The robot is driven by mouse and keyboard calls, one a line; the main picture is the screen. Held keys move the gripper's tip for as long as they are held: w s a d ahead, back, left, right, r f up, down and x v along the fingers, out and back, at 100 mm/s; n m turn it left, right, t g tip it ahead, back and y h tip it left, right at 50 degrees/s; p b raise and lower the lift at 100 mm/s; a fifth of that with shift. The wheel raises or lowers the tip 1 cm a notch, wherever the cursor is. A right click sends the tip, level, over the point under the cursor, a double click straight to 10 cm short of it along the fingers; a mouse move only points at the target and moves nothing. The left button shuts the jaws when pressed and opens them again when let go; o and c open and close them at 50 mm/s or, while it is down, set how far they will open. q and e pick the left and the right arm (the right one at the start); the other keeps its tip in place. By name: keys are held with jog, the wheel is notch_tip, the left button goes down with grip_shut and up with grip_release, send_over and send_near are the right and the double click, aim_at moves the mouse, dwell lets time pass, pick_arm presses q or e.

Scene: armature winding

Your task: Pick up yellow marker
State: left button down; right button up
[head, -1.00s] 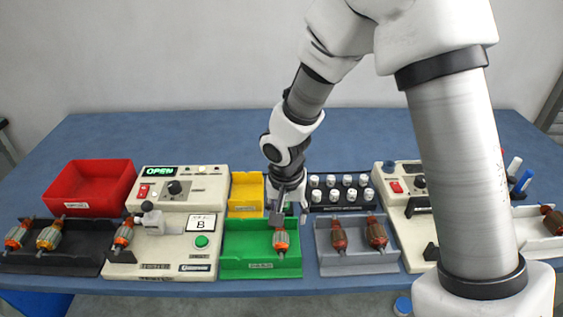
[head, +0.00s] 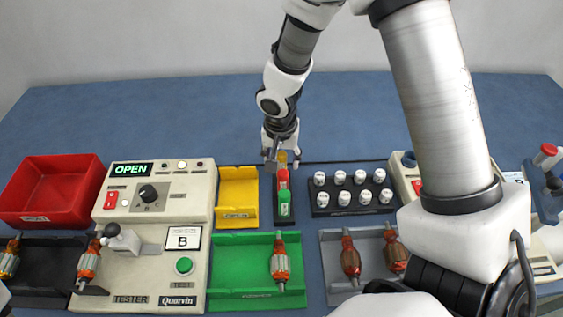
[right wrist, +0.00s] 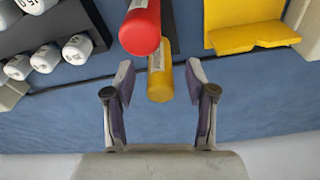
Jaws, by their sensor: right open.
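The yellow marker (right wrist: 159,84) stands behind the red marker (head: 283,178) and the green marker (head: 284,198) in a narrow dark holder (head: 286,221). In the head view, my right gripper (head: 277,158) is at the rear end of this row and partly hides the yellow marker. In the right wrist view, my right gripper (right wrist: 160,80) is open, with one finger on each side of the yellow marker and visible gaps between. The red marker (right wrist: 140,32) is just beyond it there. My left gripper is not in view.
A yellow bin (head: 238,213) stands left of the markers. A black rack (head: 330,209) of several white-capped items stands to the right. A green tray (head: 230,270) with an armature lies in front. The blue table (head: 130,110) is clear behind.

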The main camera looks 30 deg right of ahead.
jog(key=f, duration=0.2)
jog(key=shift+w+d+f, duration=0.3)
jog(key=shift+w+f, duration=0.05)
jog(key=shift+w, duration=0.05)
jog(key=shift+s+a+r, duration=0.1)
jog(key=shift+s+r, duration=0.05)
jog(key=shift+r, duration=0.05)
jog(key=shift+s+r, duration=0.1)
jog(key=c, duration=0.5)
grip_shut()
